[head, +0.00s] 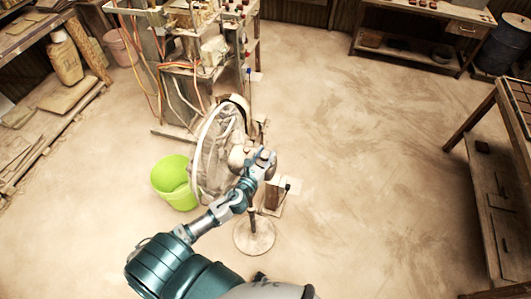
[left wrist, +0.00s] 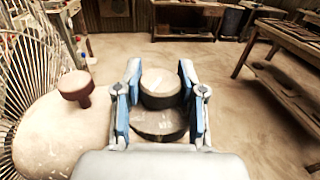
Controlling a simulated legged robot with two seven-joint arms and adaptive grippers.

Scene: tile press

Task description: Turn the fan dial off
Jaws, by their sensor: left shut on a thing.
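The fan (head: 215,150) stands on the floor in the middle of the head view, with a round wire cage and a round base (head: 254,235). My left gripper (head: 262,163) is at the motor housing behind the cage. In the left wrist view the gripper (left wrist: 160,100) has its two blue fingers on either side of a round brown dial (left wrist: 160,86), shut on it. The dial sits on a round dark part of the fan. A smaller brown knob (left wrist: 76,88) stands to the left on the housing. My right gripper is not in view.
A lime green bucket (head: 174,182) stands left of the fan. A metal rack (head: 185,70) with hanging cables is behind it. A wooden bench (head: 500,150) is at the right. The floor between fan and bench is clear.

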